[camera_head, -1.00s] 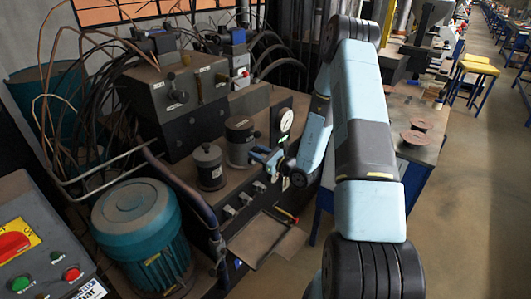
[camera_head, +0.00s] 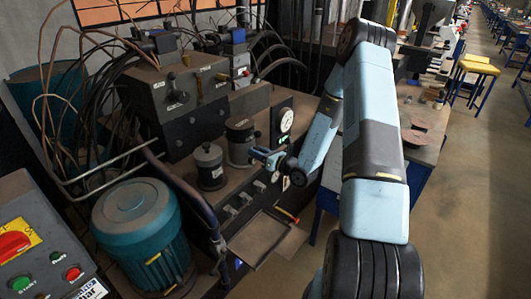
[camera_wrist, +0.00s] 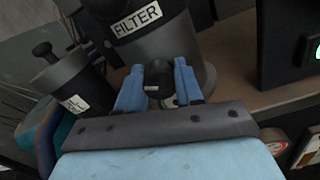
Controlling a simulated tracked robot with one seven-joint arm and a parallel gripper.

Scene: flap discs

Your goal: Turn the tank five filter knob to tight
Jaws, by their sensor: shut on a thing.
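The filter (camera_head: 239,141) is a dark grey cylinder on the machine's bench, and it shows close up in the wrist view (camera_wrist: 190,38) with a white "FILTER" label. A small dark knob (camera_wrist: 160,79) is low on its near side, with a light mark on it. A small round plate with some green and red shows partly beneath the knob. My gripper (camera_wrist: 159,84) has its two blue fingers on either side of the knob, shut on it. In the head view my gripper (camera_head: 254,152) meets the filter from the right; the knob is hidden there.
A round white gauge (camera_head: 286,120) is on a dark panel to the right. Several levers (camera_head: 231,211) line the front below. A teal motor (camera_head: 140,225) stands at front left.

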